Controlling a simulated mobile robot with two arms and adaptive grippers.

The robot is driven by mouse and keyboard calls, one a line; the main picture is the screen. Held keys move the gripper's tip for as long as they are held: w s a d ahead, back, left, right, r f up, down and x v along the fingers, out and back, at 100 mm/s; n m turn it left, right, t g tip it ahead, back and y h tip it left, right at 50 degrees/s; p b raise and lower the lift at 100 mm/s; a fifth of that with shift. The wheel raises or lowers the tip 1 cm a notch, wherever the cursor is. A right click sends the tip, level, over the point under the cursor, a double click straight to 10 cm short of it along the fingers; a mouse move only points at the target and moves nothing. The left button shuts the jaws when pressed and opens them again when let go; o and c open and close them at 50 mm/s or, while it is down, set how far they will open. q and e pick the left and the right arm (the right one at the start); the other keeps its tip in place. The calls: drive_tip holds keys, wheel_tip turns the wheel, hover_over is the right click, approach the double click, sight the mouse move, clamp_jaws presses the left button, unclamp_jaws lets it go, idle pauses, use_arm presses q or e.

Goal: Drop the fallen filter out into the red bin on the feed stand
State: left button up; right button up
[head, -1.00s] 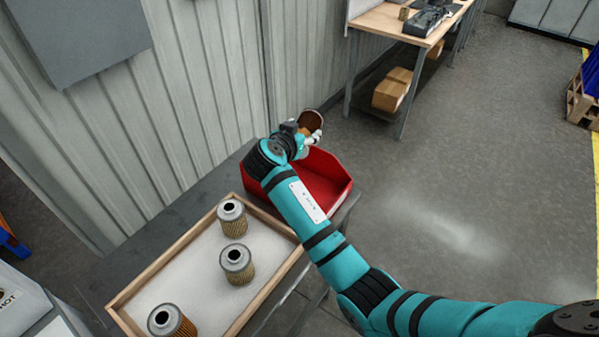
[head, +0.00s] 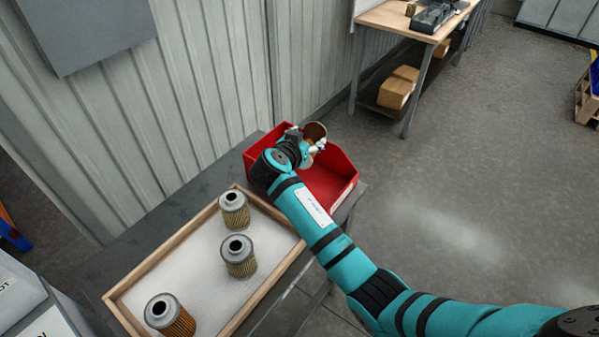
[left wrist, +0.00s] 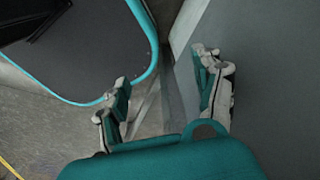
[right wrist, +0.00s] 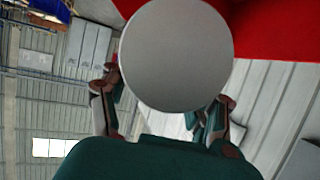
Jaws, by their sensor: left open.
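The fallen filter (head: 315,131) is at the fingers of my right gripper (head: 316,146), over the back part of the red bin (head: 342,167). In the head view its brown round end shows. In the right wrist view its plain grey end (right wrist: 177,55) fills the space between the fingers, with red bin wall behind. My right gripper is shut on it; the finger contact is partly hidden. The bin stands at the far end of the dark grey feed stand (head: 185,200). My left gripper (left wrist: 165,88) is open and empty, seen only in the left wrist view.
A wooden-rimmed tray (head: 158,262) on the stand holds three upright filters (head: 238,258), just before the bin. A ribbed wall (head: 215,90) runs along the stand's left side. A workbench (head: 400,18) with boxes below stands farther back.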

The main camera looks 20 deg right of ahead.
drive_tip(key=o, duration=0.4)
use_arm(q)
drive_tip(key=shift+s+a, duration=0.25)
drive_tip(key=shift+s, duration=0.15)
use_arm(e)
wheel_tip(320, 180, up, 10)
idle(0.4)
